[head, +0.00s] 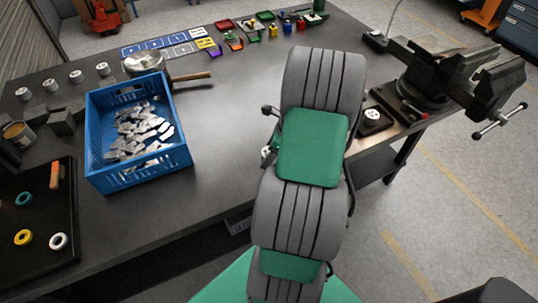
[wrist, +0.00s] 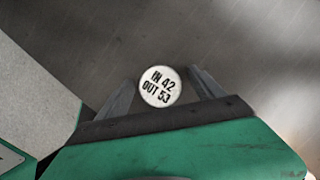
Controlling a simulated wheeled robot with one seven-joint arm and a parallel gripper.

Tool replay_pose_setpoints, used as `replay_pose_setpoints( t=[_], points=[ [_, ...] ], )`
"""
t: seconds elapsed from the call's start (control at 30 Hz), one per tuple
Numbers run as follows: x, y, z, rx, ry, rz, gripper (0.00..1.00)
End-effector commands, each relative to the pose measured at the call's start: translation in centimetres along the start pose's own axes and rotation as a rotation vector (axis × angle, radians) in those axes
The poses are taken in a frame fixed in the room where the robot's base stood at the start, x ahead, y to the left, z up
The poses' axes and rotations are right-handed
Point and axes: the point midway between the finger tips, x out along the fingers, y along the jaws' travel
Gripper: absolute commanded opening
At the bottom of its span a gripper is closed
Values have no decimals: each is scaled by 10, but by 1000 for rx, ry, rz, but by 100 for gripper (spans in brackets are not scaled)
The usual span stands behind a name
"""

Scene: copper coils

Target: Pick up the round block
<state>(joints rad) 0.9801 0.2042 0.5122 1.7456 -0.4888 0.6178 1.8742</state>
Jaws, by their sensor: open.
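The round block (wrist: 161,86) shows in the wrist view as a white disc face with the black text "IN 42 OUT 53". My gripper (wrist: 163,88) is open, with one dark finger on each side of the block. I cannot tell whether either finger touches it. In the head view my gripper and this block are hidden behind my grey and green arm. Several small cylinders with pale tops (head: 76,76) stand at the table's far left in the head view.
A blue crate (head: 103,134) of silvery pieces stands left of my arm on the dark table (head: 222,125). A black tray (head: 38,262) with rings is at the lower left. A vise (head: 440,75) is at the right; small coloured bins (head: 235,43) are at the back.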

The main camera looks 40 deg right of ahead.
Motion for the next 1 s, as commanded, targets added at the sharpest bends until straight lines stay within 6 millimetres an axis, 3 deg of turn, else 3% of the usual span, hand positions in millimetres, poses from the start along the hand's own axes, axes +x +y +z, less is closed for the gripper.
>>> replay_pose_setpoints(
  t=[0.13,1.0],
  points=[
    [0,0,0,0,0,0,77],
    [-1,0,0,-1,0,0,5]
  ],
)
